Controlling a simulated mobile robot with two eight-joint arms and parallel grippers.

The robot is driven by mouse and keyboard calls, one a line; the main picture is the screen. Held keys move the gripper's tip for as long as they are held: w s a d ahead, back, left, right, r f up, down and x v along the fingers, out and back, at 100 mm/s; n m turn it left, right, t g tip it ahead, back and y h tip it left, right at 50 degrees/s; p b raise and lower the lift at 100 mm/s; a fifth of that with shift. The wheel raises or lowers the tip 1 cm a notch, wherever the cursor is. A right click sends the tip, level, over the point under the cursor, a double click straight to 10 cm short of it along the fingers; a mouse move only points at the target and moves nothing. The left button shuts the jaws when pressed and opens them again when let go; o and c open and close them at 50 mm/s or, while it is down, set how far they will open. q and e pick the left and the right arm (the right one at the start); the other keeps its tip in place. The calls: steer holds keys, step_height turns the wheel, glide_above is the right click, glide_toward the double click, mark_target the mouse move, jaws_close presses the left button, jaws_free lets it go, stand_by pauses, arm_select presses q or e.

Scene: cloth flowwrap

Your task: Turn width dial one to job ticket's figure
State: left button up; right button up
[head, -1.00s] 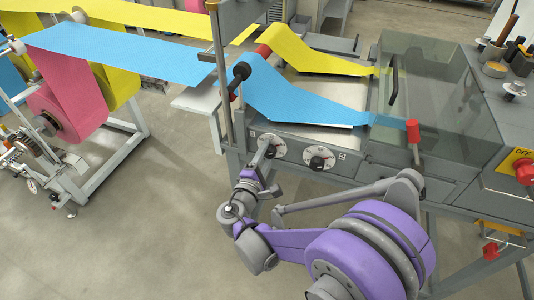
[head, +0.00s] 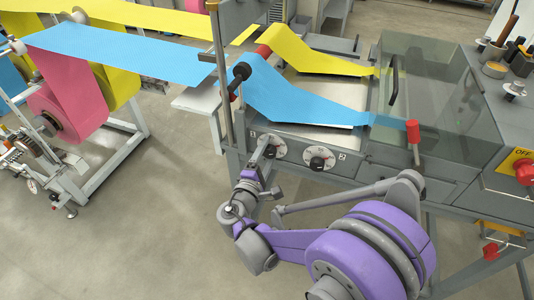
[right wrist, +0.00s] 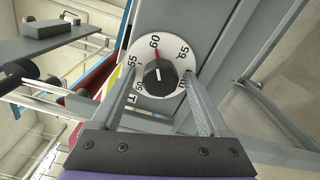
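Width dial one (head: 279,150), a white round dial marked 1, is on the machine's front panel, partly hidden by my right gripper (head: 268,143). In the right wrist view, dial one (right wrist: 178,52) shows figures 50, 55, 60 and 65. Its black knob (right wrist: 158,75) has a red pointer close to 60. My right gripper (right wrist: 159,84) has its two fingers apart, one on each side of the knob. I cannot tell whether they touch it. My left gripper is not in view. I cannot make out a job ticket.
Dial two (head: 318,158) sits to the right on the same panel. Blue web (head: 290,97) and yellow web (head: 310,58) run into the machine above. Floor at left front is clear.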

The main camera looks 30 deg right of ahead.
steer(key=v, duration=1)
steer(key=shift+s+a, duration=0.25)
steer(key=shift+s, duration=0.05)
steer(key=shift+d, duration=0.1)
steer(key=s+d+f+m+g+y+p, duration=0.2)
steer(key=s+d+m+g+y+p, duration=0.35)
steer(key=s, duration=0.25)
steer(key=s+a+r+m+y+p, duration=0.2)
steer(key=s+a+m+y, duration=0.3)
steer(key=a+y, duration=0.3)
steer(key=shift+s+r+g+p, duration=0.35)
steer(key=shift+s+p, duration=0.45)
steer(key=shift+s, duration=0.05)
